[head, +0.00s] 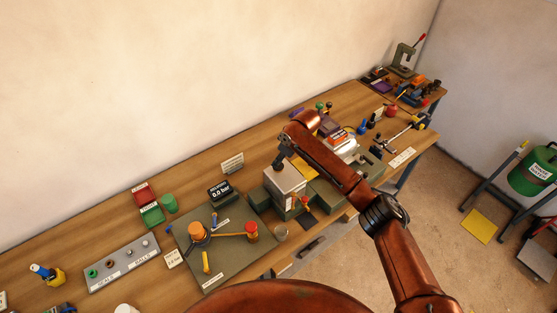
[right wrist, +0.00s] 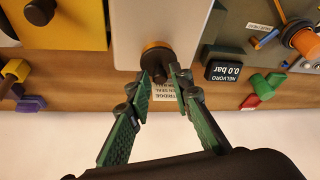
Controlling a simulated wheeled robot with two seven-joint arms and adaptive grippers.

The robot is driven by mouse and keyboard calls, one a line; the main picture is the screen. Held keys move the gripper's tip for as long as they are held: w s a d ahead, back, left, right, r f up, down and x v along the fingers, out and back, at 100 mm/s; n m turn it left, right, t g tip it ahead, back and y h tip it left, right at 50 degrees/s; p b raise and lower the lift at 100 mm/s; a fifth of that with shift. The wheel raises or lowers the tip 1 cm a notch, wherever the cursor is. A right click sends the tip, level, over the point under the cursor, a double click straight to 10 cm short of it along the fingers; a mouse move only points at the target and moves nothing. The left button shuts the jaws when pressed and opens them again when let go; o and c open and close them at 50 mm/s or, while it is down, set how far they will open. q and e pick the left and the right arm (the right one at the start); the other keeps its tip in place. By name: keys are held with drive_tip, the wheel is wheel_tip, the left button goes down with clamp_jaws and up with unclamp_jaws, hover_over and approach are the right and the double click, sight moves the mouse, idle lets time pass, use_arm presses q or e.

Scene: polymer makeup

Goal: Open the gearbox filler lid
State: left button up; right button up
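The gearbox is a grey-green box with a pale flat top (head: 285,178) in the middle of the bench. In the right wrist view its pale plate (right wrist: 155,22) carries a round knob-like filler lid (right wrist: 157,56), dark with an orange ring. My right gripper (head: 279,165) is over this top in the head view. In the right wrist view my right gripper (right wrist: 162,74) has its green fingers apart, with the lid's dark knob between or just beyond the fingertips. I cannot tell whether they touch it. The lid is hidden in the head view. My left gripper is not in view.
A dark green board (head: 215,260) with orange and red caps lies left of the gearbox. A pressure display (head: 220,191) reads 0.0 bar. A grey parts rail (head: 122,263) is farther left. Tools crowd the bench's far right. A green drum (head: 535,170) stands right of the bench.

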clamp_jaws()
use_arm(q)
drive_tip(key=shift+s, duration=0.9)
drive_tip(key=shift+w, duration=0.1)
